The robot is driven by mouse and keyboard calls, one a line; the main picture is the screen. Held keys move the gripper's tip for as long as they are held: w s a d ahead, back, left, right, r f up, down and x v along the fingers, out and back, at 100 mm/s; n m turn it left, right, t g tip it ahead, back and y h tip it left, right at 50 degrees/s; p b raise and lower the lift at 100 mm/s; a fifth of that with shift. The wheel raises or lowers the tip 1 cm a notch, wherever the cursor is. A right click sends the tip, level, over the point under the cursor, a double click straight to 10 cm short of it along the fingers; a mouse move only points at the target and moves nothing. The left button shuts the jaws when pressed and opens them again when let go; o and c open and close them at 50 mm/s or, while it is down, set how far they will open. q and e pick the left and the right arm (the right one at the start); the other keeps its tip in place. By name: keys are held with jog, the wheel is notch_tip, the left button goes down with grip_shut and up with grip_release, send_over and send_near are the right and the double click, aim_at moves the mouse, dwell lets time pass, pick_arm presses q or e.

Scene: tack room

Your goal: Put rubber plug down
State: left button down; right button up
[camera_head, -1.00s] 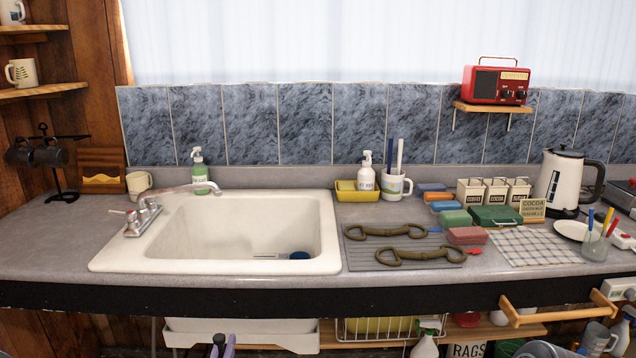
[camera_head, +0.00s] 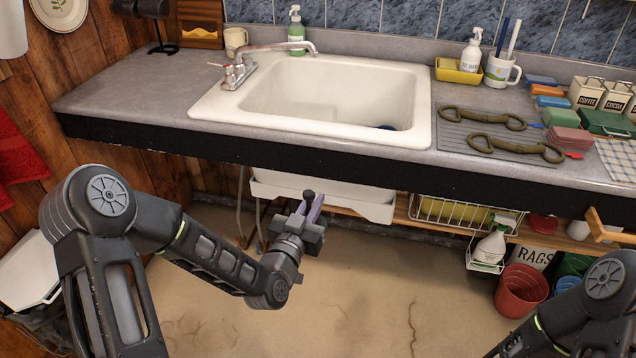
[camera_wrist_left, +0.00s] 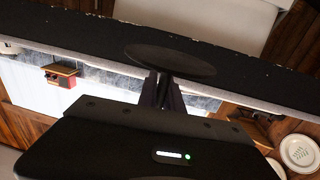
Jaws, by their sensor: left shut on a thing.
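The rubber plug (camera_head: 309,195) is a small black piece at the tips of my left gripper (camera_head: 313,208). In the left wrist view the plug shows as a flat black disc (camera_wrist_left: 170,60) at the ends of the fingers (camera_wrist_left: 163,90). My left gripper is shut on it and holds it in the air, in front of the counter and below its front edge. The part of the plug between the fingers is hidden. My right arm shows at the lower right, but its gripper is out of the picture.
The grey counter (camera_head: 130,95) has a white sink (camera_head: 210,108) with a blue-ended item inside. A ribbed mat (camera_head: 455,143) right of the sink bears two dark bits. Under the counter are a white tub (camera_head: 370,208), a wire basket and a red bucket (camera_head: 520,290).

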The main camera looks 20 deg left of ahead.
pick_arm(q)
jog(key=s+d+f+m+g+h, duration=0.1)
jog(key=s+d+m+g+h, duration=0.3)
jog(key=d+h, duration=0.3)
jog(key=s+d+f+m+g+h, duration=0.1)
jog(key=s+d+m+g+h, duration=0.3)
jog(key=d+m+h, duration=0.3)
jog(key=d+g, duration=0.1)
jog(key=d, duration=0.1)
jog(key=shift+d+f+m+g, duration=0.3)
jog(key=shift+f+g, duration=0.05)
jog(key=shift+g, duration=0.05)
jog(key=shift+w+r, duration=0.1)
jog(key=shift+r, duration=0.05)
notch_tip(320, 180, up, 10)
jog(key=w+d+n+t+y, duration=0.1)
jog(key=w+n+t+y, duration=0.1)
jog(key=n+t+y, duration=0.7)
jog(key=shift+d+n+t+y, duration=0.4)
jog(key=shift+n+y, duration=1.4)
jog(key=shift+y, duration=1.5)
pick_arm(e)
jog(key=shift+o, duration=0.4)
